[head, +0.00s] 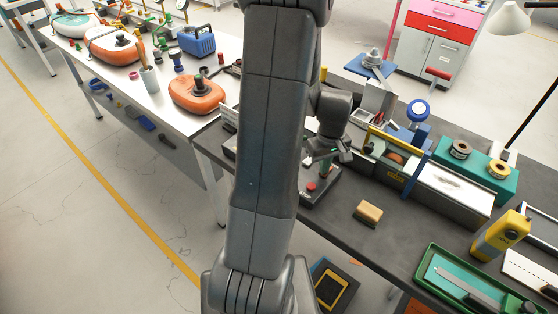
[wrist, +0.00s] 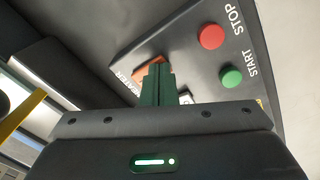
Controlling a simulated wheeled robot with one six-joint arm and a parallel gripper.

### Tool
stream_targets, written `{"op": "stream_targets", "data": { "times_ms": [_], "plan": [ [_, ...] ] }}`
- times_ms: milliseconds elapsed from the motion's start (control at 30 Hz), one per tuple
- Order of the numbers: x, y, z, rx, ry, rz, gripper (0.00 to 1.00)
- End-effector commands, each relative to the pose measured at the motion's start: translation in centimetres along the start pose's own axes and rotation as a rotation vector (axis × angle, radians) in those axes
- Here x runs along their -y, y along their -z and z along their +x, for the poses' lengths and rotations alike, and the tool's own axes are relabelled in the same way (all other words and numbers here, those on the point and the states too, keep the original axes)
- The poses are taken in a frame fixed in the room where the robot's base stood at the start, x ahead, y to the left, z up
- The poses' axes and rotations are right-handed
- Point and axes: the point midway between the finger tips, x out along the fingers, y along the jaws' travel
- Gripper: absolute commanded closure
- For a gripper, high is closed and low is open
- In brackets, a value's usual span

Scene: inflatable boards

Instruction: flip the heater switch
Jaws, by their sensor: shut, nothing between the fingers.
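The heater switch (wrist: 149,70) shows in the wrist view as an orange-red piece beside the label HEATER, on a dark sloped control box (wrist: 190,62). My gripper (wrist: 157,72) is shut and empty, its dark green fingertips directly in front of the switch and hiding part of it. I cannot tell whether they touch it. The box also carries a red STOP button (wrist: 211,37) and a green START button (wrist: 231,77). In the head view my gripper (head: 325,168) is over the control box (head: 322,190); my arm hides part of the box, and the switch cannot be made out there.
A yellow-tan block (head: 368,213) lies on the dark bench to the right of the box. An orange inflatable (head: 197,94) lies on the white table at left. Bare bench surrounds the block.

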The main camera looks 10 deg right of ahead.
Motion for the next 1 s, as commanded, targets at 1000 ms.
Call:
{"op": "stream_targets", "data": {
  "times_ms": [1000],
  "plan": [
    [0.0, 0.0, -6.9, 0.001, 0.001, 0.000, 1.00]
  ]
}}
